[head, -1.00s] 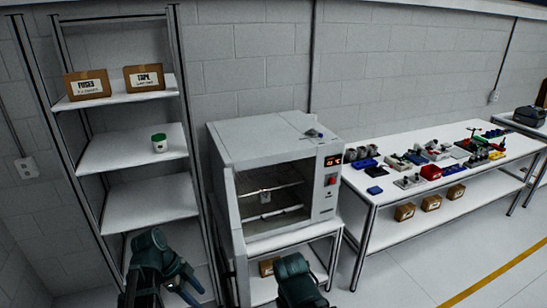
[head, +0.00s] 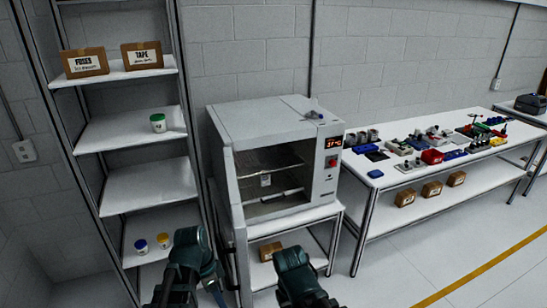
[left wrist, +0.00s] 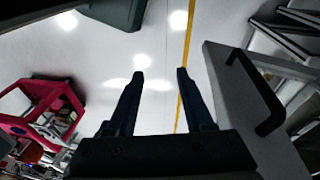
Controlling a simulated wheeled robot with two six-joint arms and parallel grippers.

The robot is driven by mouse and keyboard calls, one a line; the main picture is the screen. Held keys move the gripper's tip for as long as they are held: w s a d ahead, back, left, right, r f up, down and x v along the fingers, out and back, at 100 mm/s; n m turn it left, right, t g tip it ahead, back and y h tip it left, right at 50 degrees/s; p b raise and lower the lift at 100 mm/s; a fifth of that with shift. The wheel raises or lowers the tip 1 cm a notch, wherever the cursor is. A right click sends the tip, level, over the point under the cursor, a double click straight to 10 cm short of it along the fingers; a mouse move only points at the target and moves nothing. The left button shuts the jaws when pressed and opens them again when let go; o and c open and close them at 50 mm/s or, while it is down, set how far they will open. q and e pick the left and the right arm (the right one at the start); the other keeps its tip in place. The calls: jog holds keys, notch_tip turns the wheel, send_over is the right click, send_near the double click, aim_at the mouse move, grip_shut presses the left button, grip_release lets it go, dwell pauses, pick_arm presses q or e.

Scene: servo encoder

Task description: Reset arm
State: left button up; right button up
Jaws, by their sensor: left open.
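My left arm (head: 187,265) comes up from the bottom of the head view, in front of the shelf rack and left of the oven. In the left wrist view, my left gripper (left wrist: 160,78) is open, with its two dark fingers apart and nothing between them. Bare floor shows beyond the fingers. My right arm (head: 299,278) shows at the bottom of the head view, in front of the oven's stand. Its gripper fingers cannot be made out.
An open oven (head: 275,150) stands on a white stand, a small white item inside. A dark-handled panel (left wrist: 252,105) is close right of my left gripper. A shelf rack (head: 140,130) holds boxes and jars. A cluttered workbench (head: 350,185) is at right.

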pick_arm(q)
jog(key=s+d+f+n+y+b, duration=0.3)
jog(key=s+d+f+n+b, duration=0.2)
jog(key=d+f+n+b, duration=0.3)
jog(key=shift+s+d+f+n+t+y+b, duration=0.15)
jog(key=shift+d+f+n+t+y+b, duration=0.3)
jog(key=shift+f, duration=1.05)
